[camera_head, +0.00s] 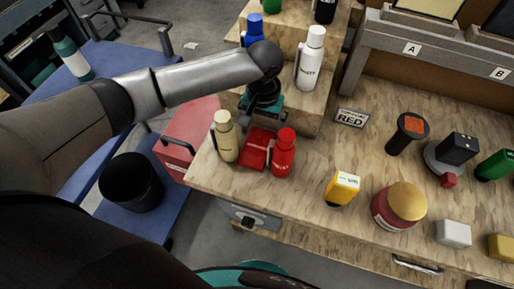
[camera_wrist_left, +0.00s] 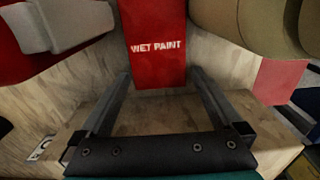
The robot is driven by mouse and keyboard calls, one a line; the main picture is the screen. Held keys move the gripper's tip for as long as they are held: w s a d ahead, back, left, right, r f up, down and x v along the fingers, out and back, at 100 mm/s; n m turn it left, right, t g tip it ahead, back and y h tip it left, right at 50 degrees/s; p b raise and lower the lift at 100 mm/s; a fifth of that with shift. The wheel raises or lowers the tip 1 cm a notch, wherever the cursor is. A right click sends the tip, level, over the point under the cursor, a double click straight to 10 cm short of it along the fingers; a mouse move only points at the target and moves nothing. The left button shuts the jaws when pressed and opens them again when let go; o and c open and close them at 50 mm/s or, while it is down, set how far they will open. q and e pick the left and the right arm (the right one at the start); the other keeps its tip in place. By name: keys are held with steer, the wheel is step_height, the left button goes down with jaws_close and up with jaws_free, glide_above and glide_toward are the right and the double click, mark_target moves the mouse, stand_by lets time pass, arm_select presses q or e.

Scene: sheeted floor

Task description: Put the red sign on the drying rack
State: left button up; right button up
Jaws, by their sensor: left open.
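The red sign (camera_head: 257,149) lies on the wooden bench between a cream bottle (camera_head: 225,137) and a red bottle (camera_head: 284,153). In the left wrist view the sign (camera_wrist_left: 158,25) reads "WET PAINT". My left gripper (camera_head: 259,118) is above and just behind it in the head view. In the left wrist view its open fingers (camera_wrist_left: 158,74) point at the sign's near end, with nothing held. I cannot tell whether the tips touch it. A grey rack (camera_head: 430,52) with slots labelled A and B stands at the bench's back right. My right gripper is out of view.
A white bottle (camera_head: 311,58) and a blue bottle (camera_head: 254,30) stand on wooden steps behind. A black bin (camera_head: 131,182) is left of the bench.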

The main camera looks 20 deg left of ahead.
arm_select(q)
steer(key=shift+f, duration=0.1)
steer(key=c, duration=1.3)
